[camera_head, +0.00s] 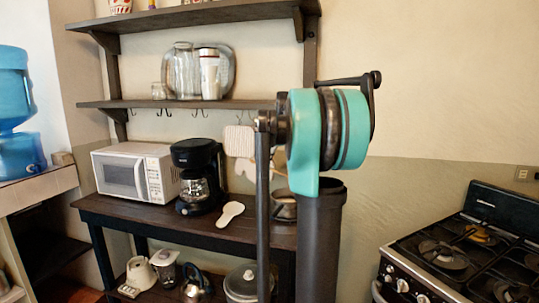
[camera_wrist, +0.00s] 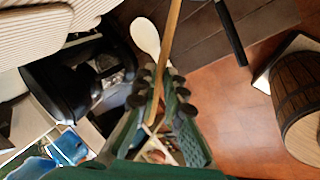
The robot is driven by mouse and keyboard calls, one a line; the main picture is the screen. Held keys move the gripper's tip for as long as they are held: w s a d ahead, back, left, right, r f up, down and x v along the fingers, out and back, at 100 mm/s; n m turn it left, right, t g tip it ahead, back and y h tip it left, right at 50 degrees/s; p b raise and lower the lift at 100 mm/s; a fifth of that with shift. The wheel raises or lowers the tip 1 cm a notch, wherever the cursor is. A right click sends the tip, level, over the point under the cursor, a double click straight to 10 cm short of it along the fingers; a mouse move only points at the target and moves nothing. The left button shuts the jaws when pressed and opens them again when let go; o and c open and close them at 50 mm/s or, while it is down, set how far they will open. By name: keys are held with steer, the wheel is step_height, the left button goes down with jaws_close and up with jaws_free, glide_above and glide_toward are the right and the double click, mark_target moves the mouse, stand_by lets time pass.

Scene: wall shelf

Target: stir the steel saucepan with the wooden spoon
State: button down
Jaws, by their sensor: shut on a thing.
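The wooden spoon (camera_wrist: 171,38) shows in the wrist view as a long thin wooden stick running up between my fingers. My gripper (camera_wrist: 158,90) is shut on it. The spoon's far end runs out of the top of the wrist view. In the head view my arm hides most of the gripper and spoon. A round metal pan (camera_head: 284,207), seemingly the steel saucepan, sits on the dark table at its right end, partly hidden behind my arm. I cannot make out the saucepan in the wrist view.
A white spoon rest (camera_head: 230,212) lies on the table (camera_head: 150,214), beside the black coffee maker (camera_head: 198,175) and white microwave (camera_head: 133,172). A striped board or pad (camera_head: 239,141) hangs under the shelf (camera_head: 190,103). A stove (camera_head: 460,250) stands at the right.

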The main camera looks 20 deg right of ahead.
steer(key=s+a+f+n+g+h, duration=0.1)
steer(key=s+a+f+n+h, duration=0.1)
steer(key=a+f+n+h, duration=0.3)
steer(key=shift+s+a+f, duration=0.35)
steer(key=shift+f, duration=0.4)
